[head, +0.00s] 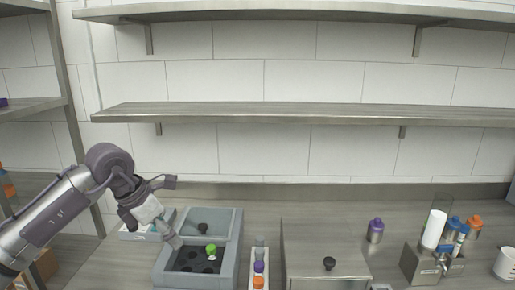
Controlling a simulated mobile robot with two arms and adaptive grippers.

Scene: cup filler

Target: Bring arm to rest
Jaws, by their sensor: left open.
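My left arm (60,215) reaches in from the left edge, bent at its elbow. My left gripper (170,238) is open and points down and right, over the left part of a grey cup-filler box (229,262). The box's front compartment has dark round holes, and a green-topped item (211,250) stands in it. The gripper holds nothing that I can see, and its fingertips are small and partly hard to make out. My right gripper is not in view.
A row of colored-lid bottles (258,268) and a metal box with a black knob (329,264) stand right of the filler. A purple bottle (375,231), a metal holder (420,264) and a white mug (505,263) are farther right. Wall shelves (300,113) span above.

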